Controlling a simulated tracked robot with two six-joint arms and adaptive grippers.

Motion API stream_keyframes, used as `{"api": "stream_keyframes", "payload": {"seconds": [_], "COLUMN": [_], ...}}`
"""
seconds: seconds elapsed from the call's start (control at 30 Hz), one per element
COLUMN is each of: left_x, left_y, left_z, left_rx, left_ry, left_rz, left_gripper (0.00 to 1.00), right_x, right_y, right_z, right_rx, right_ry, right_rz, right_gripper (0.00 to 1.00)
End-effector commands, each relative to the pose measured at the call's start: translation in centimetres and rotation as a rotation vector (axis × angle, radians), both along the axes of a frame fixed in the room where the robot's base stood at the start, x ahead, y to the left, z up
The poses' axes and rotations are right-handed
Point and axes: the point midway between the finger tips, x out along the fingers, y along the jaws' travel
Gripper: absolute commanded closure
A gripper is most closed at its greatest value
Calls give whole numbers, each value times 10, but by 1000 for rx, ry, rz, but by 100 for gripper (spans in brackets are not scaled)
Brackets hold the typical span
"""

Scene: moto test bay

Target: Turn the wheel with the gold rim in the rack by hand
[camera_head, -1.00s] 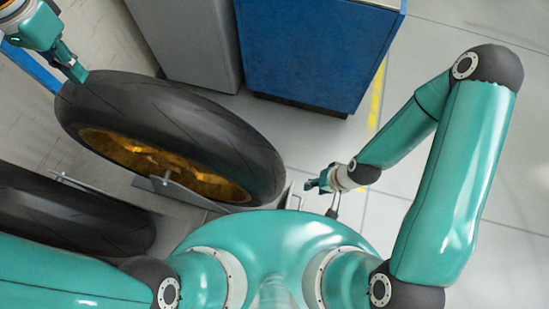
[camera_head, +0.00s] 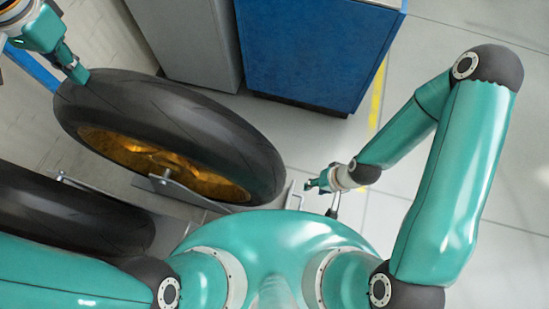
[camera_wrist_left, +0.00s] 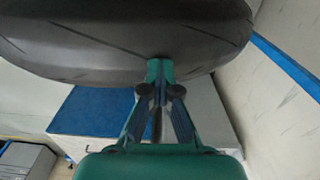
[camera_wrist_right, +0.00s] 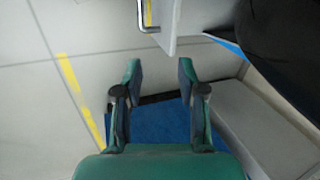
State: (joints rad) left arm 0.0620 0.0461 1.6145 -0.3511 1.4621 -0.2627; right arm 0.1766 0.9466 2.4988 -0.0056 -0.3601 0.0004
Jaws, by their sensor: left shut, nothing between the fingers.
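The gold-rimmed wheel (camera_head: 190,130) stands in the rack at the left of the head view, its black tyre uppermost and its gold rim (camera_head: 150,160) partly showing below. My left gripper (camera_head: 82,76) is shut and empty, its fingertips at the tyre's upper left edge. In the left wrist view the shut fingertips (camera_wrist_left: 159,68) meet the edge of the tyre (camera_wrist_left: 130,45), seemingly touching it. My right gripper (camera_head: 312,186) is away from the wheel, to its right. In the right wrist view its fingers (camera_wrist_right: 160,75) are apart with nothing between them.
A blue cabinet (camera_head: 315,50) and a grey one (camera_head: 185,40) stand behind. Open floor (camera_head: 480,190) lies to the right. A white wall is at the left.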

Motion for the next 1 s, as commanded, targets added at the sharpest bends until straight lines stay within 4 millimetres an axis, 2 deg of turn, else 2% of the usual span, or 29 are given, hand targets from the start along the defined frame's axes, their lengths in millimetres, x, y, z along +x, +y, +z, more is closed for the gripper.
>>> {"api": "stream_keyframes", "payload": {"seconds": [0.23, 1.0], "left_x": [-2, -12], "left_y": [-4, -40], "left_z": [-2, 6], "left_rx": [0, 0], "left_ry": [8, 3], "left_rz": [-3, -3], "left_gripper": [100, 100], "right_x": [0, 0], "right_y": [0, 0], "right_z": [0, 2], "right_rx": [0, 0], "right_ry": [0, 0], "right_rz": [0, 0], "right_gripper": [60, 60]}}
